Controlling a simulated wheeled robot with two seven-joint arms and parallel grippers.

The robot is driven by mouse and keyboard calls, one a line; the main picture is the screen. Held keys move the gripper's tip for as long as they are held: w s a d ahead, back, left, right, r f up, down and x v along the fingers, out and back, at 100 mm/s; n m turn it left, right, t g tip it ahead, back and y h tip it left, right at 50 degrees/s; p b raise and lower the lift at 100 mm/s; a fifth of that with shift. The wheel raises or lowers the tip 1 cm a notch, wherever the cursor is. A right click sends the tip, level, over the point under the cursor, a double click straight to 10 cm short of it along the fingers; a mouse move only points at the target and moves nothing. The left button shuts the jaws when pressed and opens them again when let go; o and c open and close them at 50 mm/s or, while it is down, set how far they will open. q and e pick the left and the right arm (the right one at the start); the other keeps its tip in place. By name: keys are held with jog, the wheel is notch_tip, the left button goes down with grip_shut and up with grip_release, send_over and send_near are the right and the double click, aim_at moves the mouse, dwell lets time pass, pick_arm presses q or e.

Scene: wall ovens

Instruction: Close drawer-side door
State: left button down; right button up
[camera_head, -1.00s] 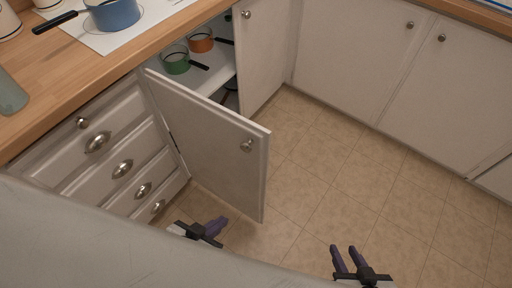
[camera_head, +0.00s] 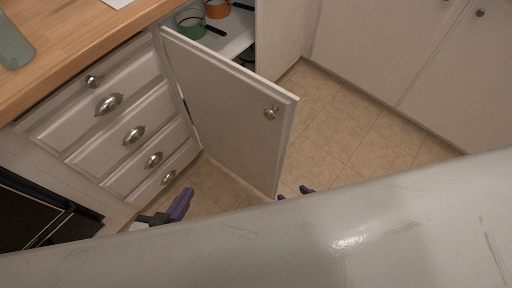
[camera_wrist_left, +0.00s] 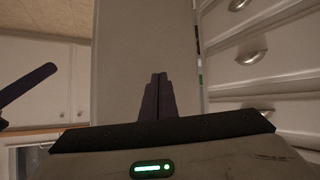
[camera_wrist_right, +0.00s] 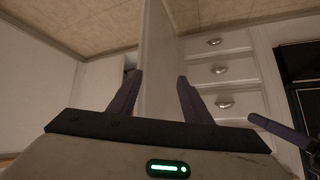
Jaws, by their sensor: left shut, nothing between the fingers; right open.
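The drawer-side door (camera_head: 232,112) is a white cabinet door with a round knob (camera_head: 271,113), standing open beside the drawers. It also shows in the left wrist view (camera_wrist_left: 130,60) behind the fingertips, and nearly edge-on in the right wrist view (camera_wrist_right: 153,55). My left gripper (camera_head: 181,204) is shut and empty, low on the drawer side of the door. My right gripper (camera_head: 296,193) is open, near the door's lower free corner and mostly hidden in the head view. In the right wrist view the door edge appears between its fingers (camera_wrist_right: 160,92); contact cannot be told.
White drawers (camera_head: 134,134) with cup handles stand left of the door, and a dark oven (camera_head: 35,215) is at lower left. Green (camera_head: 189,24) and orange (camera_head: 216,8) pans sit inside the open cabinet. Tiled floor (camera_head: 345,120) is clear to the right.

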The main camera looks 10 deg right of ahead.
pick_arm(q)
jog(key=w+d+m+t+h+b, duration=0.2)
jog(key=w+d+m+h+b, duration=0.1)
jog(key=d+b, duration=0.3)
jog(key=m+h+b, duration=0.3)
jog(key=h+b, duration=0.3)
jog(key=b, duration=0.3)
send_near(278, 133)
jog(key=shift+g, duration=0.3)
jog(key=b+x, duration=0.2)
jog(key=x, duration=0.3)
jog(key=shift+w+r+b, duration=0.1)
jog(key=shift+w+b, duration=0.2)
jog(key=shift+w+d, duration=0.3)
jog(key=shift+d, duration=0.1)
pick_arm(e)
jog(key=w+a+f+y, duration=0.1)
jog(key=a+f, duration=0.2)
jog(key=f, duration=0.9)
jog(key=shift+w+a+f+n+g, duration=0.3)
jog(key=shift+w+a+f, duration=0.05)
jog(key=shift+w, duration=0.05)
pick_arm(q)
jog(key=shift+r, duration=0.1)
